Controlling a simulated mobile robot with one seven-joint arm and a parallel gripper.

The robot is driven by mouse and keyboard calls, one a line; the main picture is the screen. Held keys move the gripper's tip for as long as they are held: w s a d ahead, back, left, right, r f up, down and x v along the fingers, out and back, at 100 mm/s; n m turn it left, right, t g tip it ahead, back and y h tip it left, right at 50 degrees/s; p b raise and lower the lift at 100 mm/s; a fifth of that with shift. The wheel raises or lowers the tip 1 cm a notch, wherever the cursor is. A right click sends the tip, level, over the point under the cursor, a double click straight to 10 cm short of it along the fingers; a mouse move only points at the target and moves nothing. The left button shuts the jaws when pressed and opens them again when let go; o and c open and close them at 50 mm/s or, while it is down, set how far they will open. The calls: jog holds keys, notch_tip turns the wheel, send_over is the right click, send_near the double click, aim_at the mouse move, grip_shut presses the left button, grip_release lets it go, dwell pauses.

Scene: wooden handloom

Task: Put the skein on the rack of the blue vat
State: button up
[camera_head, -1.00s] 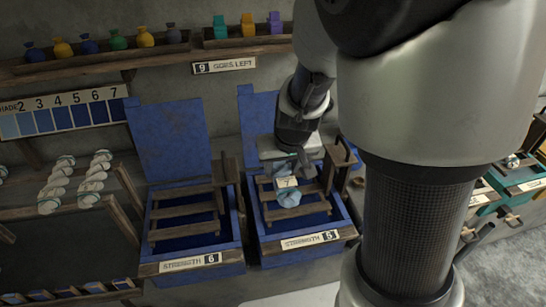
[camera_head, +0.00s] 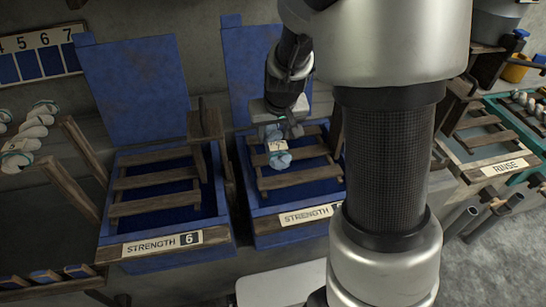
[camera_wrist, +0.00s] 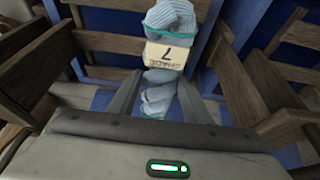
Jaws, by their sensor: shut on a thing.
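The skein (camera_head: 279,160) is pale blue and carries a tag; in the wrist view the skein (camera_wrist: 172,18) shows a tag (camera_wrist: 166,55) reading SHADE 7. My gripper (camera_head: 278,135) is shut on it, with a finger on each side in the wrist view. It is over the wooden rack (camera_head: 305,179) of the right blue vat (camera_head: 272,232). I cannot tell whether the skein touches the bars. That vat's label reads STRENGTH, with its number hidden behind my arm. The left blue vat (camera_head: 215,215), labelled STRENGTH 6, has an empty rack (camera_head: 150,183).
Raised blue lids (camera_head: 135,88) stand behind the vats. Upright wooden posts (camera_head: 221,150) stand between them. A wooden rack with pale skeins (camera_head: 30,135) is at left. A RINSE vat (camera_head: 500,168) is at right, and a white surface (camera_head: 280,285) is in front.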

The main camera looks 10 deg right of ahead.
jog(key=shift+f+b, duration=0.95)
jog(key=shift+f, duration=2.15)
jog(key=shift+f, duration=0.15)
jog(key=o, duration=1.2)
jog(key=shift+c, duration=0.2)
